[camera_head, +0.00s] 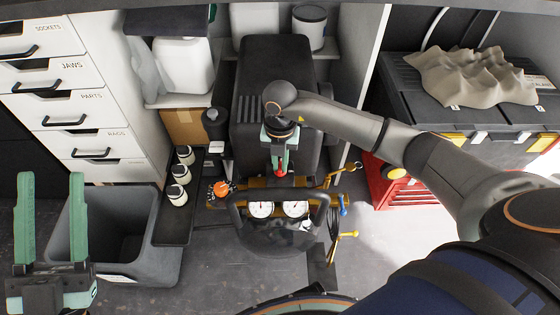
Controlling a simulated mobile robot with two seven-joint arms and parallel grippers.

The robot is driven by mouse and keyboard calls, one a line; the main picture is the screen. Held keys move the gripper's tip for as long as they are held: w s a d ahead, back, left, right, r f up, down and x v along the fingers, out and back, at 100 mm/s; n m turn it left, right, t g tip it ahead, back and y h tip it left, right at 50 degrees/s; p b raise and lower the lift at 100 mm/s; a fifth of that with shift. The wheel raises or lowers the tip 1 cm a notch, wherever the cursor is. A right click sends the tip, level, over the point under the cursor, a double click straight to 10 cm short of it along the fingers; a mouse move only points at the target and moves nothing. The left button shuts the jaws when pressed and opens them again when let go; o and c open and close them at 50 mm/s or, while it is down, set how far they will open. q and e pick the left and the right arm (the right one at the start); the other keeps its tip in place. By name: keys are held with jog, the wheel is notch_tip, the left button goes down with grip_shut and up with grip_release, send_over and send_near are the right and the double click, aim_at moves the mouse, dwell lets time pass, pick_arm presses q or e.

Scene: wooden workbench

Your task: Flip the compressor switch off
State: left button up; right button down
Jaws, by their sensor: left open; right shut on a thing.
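The compressor (266,235) stands low in the middle, dark, with two white gauges on its front, a curved dark handle and brass-coloured pipework. A small red part (281,173), which looks like its switch, shows at the tips of my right gripper (280,165). The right gripper points down over the compressor's back and is shut on this red part. Its fingers hide much of the part, so I cannot tell which way the switch is set. My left gripper (51,180) is open and empty at the far left, fingers pointing up the picture, well away from the compressor.
A grey open bin (165,240) stands between the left gripper and the compressor. Several small white-labelled bottles (180,173) stand on a dark narrow surface beside it. A red box (392,185) and black toolboxes (430,105) are at right. Labelled drawers (60,100) stand at left.

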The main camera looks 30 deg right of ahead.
jog(key=shift+n, duration=0.9)
pick_arm(q)
jog(key=f, duration=0.1)
jog(key=w+f+n+y, duration=0.1)
jog(key=f+y, duration=0.1)
jog(key=shift+w+a+f+n, duration=0.1)
jog(key=shift+w+a+n, duration=0.1)
jog(key=shift+w+n, duration=0.15)
jog(key=shift+g, duration=0.3)
pick_arm(e)
jog(key=c, duration=0.9)
grip_release()
jog(key=shift+r, duration=0.1)
